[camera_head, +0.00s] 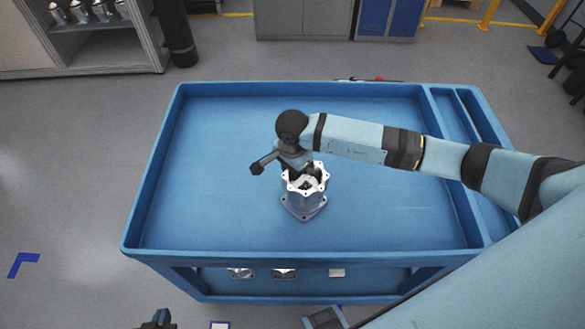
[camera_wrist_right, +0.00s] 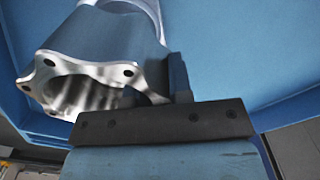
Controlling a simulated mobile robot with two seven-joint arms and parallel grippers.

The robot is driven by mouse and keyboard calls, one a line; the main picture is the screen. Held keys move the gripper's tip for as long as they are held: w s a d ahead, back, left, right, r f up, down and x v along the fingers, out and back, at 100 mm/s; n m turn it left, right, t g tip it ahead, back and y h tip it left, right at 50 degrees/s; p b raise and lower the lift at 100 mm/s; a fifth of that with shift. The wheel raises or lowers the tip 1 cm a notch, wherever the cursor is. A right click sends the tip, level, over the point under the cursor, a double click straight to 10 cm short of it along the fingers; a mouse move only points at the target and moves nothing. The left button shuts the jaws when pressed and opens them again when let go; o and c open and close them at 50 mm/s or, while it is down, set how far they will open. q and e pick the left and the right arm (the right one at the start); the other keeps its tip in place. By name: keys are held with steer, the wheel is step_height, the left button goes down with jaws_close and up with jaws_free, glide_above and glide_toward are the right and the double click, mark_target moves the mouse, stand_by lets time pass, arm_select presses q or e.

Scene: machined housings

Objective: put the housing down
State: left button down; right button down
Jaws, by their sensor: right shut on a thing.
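The housing (camera_head: 304,203) is a grey metal cylinder with a bright lobed flange on top and a squarish flange at its foot. It is upright at the front middle of the blue cart's tray (camera_head: 230,150). I cannot tell whether its foot touches the tray floor. My right gripper (camera_head: 300,170) is shut on the housing near its top, and the wrist partly hides it. In the right wrist view the housing (camera_wrist_right: 100,70) shows its bored flange with bolt holes beside a dark finger. A small dark part at the bottom edge seems to be my left gripper (camera_head: 158,320), mostly cut off.
The tray floor is clear around the housing, with a raised rim and narrow compartments (camera_head: 462,125) at the right. Several metal parts (camera_head: 285,273) lie on the cart's lower shelf. A grey shelf unit (camera_head: 100,45) with more housings stands at the back left.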

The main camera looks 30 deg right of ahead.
steer(key=shift+f, duration=0.1)
steer(key=c, duration=1)
jaws_free()
steer(key=shift+c, duration=0.2)
steer(key=shift+r, duration=0.65)
step_height(320, 180, up, 11)
steer(key=shift+b, duration=0.8)
